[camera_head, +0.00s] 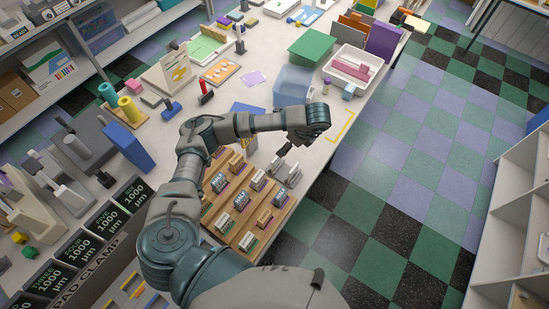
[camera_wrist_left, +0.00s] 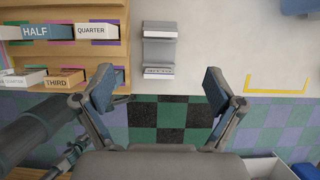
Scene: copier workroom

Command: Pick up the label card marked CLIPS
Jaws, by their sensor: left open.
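My left gripper (camera_head: 284,154) hangs over the table's front edge, beside a small grey holder (camera_head: 291,172). In the left wrist view my left gripper (camera_wrist_left: 160,90) is open, with nothing between its fingers. Ahead of the gap stands the grey holder (camera_wrist_left: 159,48), which has a white label strip (camera_wrist_left: 158,72) along its near edge. The strip's small lettering is too blurred to read, so I cannot tell whether it says CLIPS. The fingers are apart from the holder. My right gripper is not in view.
A wooden rack (camera_wrist_left: 70,58) with cards such as HALF, QUARTER and THIRD stands left of the holder. A yellow corner mark (camera_wrist_left: 277,90) lies on bare table to the right. A translucent blue bin (camera_head: 292,86) stands behind my wrist. Checkered floor lies beyond the edge.

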